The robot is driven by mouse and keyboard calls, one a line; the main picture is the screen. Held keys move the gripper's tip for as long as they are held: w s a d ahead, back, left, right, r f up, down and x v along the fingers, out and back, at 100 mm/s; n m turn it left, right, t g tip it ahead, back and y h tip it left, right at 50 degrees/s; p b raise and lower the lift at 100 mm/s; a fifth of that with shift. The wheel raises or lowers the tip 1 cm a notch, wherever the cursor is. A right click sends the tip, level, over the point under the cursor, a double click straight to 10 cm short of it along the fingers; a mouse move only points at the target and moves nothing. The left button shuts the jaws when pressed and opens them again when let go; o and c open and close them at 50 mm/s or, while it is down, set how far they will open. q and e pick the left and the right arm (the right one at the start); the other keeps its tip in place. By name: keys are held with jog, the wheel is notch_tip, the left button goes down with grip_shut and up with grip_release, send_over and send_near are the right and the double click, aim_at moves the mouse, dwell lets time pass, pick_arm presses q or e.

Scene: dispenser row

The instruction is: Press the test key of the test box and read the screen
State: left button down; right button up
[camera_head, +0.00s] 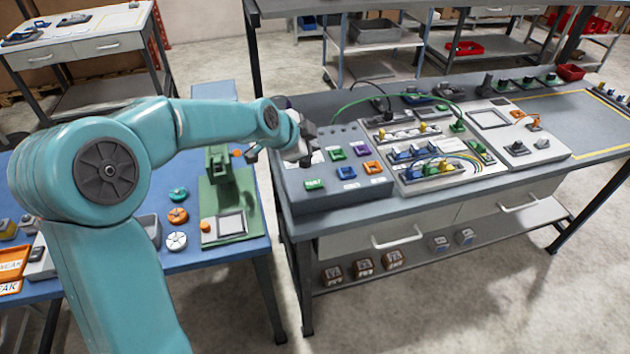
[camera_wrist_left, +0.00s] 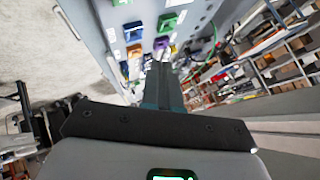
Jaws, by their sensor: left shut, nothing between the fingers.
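A grey slope-fronted box (camera_head: 345,190) with green, blue, orange and purple coloured pieces on its face stands at the left end of the grey bench. It looks like the test box, but I cannot read any label. A pale panel on it is partly hidden behind my left gripper, so I cannot tell whether it is the screen. My left gripper (camera_head: 303,150) is shut and empty at the box's upper left. In the left wrist view, its closed fingers (camera_wrist_left: 163,82) point toward the coloured pieces on the box (camera_wrist_left: 130,28). Contact cannot be made out. My right gripper is out of view.
To the right on the bench are a panel with cables (camera_head: 440,150) and a pale unit (camera_head: 510,135). A blue table (camera_head: 245,237) at left carries a green fixture (camera_head: 228,195) and round knobs. A floor gap separates the tables.

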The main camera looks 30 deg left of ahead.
aim_at(312, 186)
pick_arm(q)
jog(key=shift+d+f, duration=0.1)
notch_tip(312, 186, down, 8)
jog(key=b, duration=0.6)
jog(key=shift+f, duration=0.2)
jog(key=shift+f+b, duration=0.25)
jog(key=shift+b, duration=0.2)
dwell(1.4)
jog(key=shift+f+b, duration=0.35)
jog(key=shift+b, duration=0.35)
jog(key=shift+f+b, duration=0.5)
jog(key=shift+b, duration=0.15)
dwell(0.4)
jog(key=shift+r, duration=0.15)
dwell(0.3)
jog(key=shift+r+p, duration=0.5)
jog(key=shift+r, duration=0.25)
